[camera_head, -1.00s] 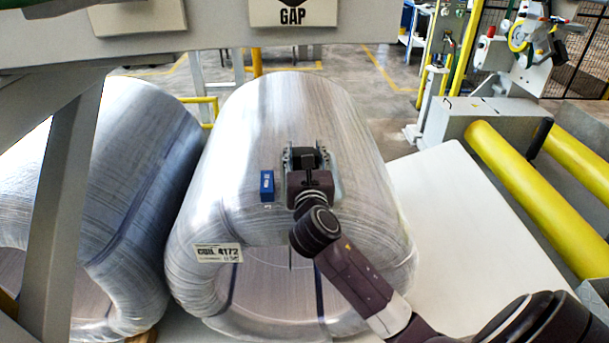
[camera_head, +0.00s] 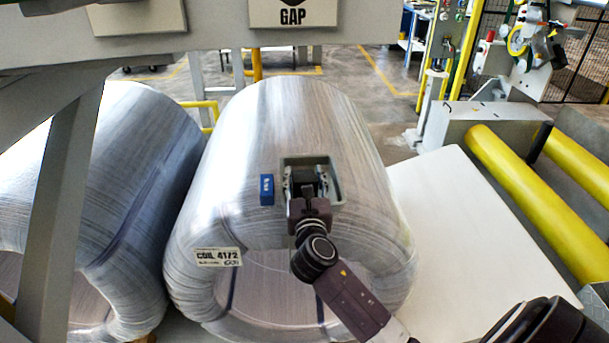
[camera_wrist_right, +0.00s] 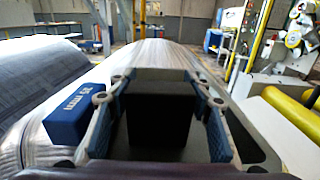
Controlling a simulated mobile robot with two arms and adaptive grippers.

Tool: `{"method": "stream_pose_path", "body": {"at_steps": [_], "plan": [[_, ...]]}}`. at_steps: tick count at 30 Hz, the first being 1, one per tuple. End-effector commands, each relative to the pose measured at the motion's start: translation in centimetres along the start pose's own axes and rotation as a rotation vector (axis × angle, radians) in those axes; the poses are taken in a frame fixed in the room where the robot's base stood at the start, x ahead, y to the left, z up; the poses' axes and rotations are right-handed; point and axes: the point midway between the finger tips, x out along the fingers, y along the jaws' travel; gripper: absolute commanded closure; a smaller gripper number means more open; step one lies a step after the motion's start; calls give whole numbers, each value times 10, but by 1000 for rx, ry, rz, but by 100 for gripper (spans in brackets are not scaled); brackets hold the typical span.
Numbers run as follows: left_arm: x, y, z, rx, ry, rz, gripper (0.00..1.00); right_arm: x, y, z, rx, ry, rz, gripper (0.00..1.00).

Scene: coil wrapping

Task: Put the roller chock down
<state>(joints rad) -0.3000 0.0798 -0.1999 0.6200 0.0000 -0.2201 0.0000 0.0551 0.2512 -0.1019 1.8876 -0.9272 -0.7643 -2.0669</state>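The roller chock appears to be the black block (camera_wrist_right: 160,122) between my right gripper's fingers. It sits inside a shallow grey tray (camera_head: 337,182) on top of the wrapped middle coil (camera_head: 290,120). My right gripper (camera_head: 307,178) reaches in from the near side, low at the tray. In the right wrist view its blue-padded fingers (camera_wrist_right: 162,95) stand on both sides of the block, with a narrow gap showing at the right, so it looks open around it. The block's underside is hidden. My left gripper is not in view.
A small blue block (camera_head: 267,189) lies on the coil just left of the tray. A label (camera_head: 218,257) reads COIL 4172. Another wrapped coil (camera_head: 150,170) stands close at left. A white surface (camera_head: 480,240) and yellow rollers (camera_head: 535,200) are at right.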

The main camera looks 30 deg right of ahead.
Motion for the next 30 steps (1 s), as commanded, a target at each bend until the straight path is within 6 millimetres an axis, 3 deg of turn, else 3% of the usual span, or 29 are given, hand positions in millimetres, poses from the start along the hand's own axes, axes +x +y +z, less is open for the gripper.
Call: {"method": "stream_pose_path", "body": {"at_steps": [3,11,17,30], "plan": [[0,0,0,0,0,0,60,0,0,0,0,0,0,40],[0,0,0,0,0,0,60,0,0,0,0,0,0,40],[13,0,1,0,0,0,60,0,0,-3,2,-3,0,40],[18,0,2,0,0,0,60,-91,2,0,0,2,2,40]]}}
